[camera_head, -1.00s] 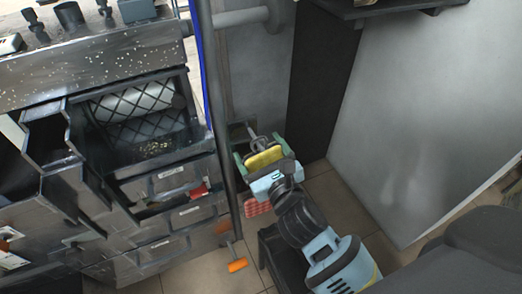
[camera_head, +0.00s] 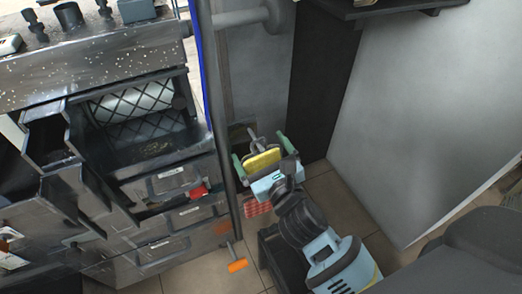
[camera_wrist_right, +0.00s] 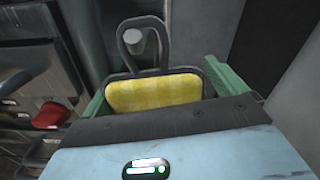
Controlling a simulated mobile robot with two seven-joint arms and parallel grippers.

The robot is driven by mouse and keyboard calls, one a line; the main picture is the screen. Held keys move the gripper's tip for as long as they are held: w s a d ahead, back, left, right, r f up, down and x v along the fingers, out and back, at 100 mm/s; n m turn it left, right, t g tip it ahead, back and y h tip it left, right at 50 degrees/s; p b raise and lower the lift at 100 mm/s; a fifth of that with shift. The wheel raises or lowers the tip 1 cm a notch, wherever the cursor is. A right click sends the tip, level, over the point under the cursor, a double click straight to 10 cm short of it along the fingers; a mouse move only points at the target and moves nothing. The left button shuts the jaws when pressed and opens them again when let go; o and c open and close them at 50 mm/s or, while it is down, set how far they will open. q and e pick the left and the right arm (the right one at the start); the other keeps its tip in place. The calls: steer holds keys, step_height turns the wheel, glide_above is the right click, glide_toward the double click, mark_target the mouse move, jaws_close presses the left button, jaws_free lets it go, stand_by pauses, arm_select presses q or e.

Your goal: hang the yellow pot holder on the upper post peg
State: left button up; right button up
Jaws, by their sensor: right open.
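The yellow pot holder (camera_head: 263,161) hangs beside the dark upright post (camera_head: 221,120), with its yellow checked face and dark rim showing in the right wrist view (camera_wrist_right: 155,93). Its dark loop (camera_wrist_right: 124,36) points up, and the pale end of a peg (camera_wrist_right: 137,42) shows inside the loop. The loop appears to be around the peg; how far along cannot be told. My right gripper (camera_head: 259,149) is open, with one green finger on each side of the pot holder and gaps between. My left gripper is not in view.
A red checked pot holder (camera_head: 257,207) is lower down by the post. An orange-ended rod (camera_head: 238,265) sticks out near the floor. Open drawers (camera_head: 180,180) with a red item stand left. A grey wall panel (camera_head: 430,110) is at the right.

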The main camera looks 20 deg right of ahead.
steer(key=s, duration=0.6)
steer(key=shift+s+p, duration=0.25)
steer(key=shift+p, duration=0.05)
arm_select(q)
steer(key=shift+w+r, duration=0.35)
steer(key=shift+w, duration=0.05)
arm_select(e)
steer(key=shift+s+d, duration=0.1)
steer(key=shift+s, duration=0.55)
arm_select(q)
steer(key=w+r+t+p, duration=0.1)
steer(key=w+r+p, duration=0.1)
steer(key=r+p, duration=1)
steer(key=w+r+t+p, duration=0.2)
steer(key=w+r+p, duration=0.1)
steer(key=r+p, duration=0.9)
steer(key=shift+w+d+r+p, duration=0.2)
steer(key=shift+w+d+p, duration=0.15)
steer(key=shift+p, duration=0.15)
arm_select(e)
steer(key=s+d+n+g+y, duration=0.1)
steer(key=s+n+g, duration=0.8)
steer(key=s+n, duration=2.1)
steer(key=d+n, duration=0.2)
steer(key=n, duration=0.3)
steer(key=shift+s+r, duration=0.2)
steer(key=shift+s, duration=0.15)
